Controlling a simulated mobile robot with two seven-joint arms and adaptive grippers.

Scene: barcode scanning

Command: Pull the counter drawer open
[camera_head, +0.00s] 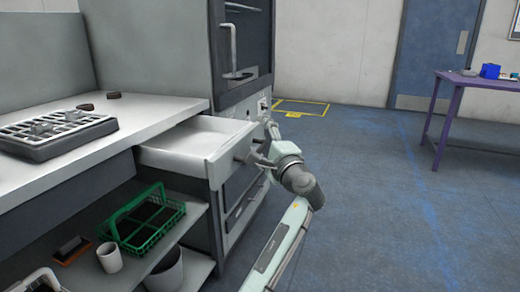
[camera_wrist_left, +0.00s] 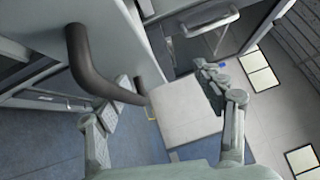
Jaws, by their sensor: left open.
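The counter drawer (camera_head: 195,140) is a white, empty-looking box under the worktop. It stands pulled out, with its inside showing. Its dark, curved bar handle (camera_wrist_left: 92,72) is large in the left wrist view. My left gripper (camera_head: 262,143) is at the drawer's front, beside the handle. In the left wrist view its fingers (camera_wrist_left: 165,100) are spread wide. The handle's lower end passes close to the left finger; I cannot tell if they touch. No finger is closed on the bar. My right gripper is not in view.
The worktop (camera_head: 165,113) carries a grey tray-like device (camera_head: 60,135). A tall cabinet (camera_head: 240,45) stands behind the drawer. The floor to the right is clear up to a purple table (camera_head: 450,78).

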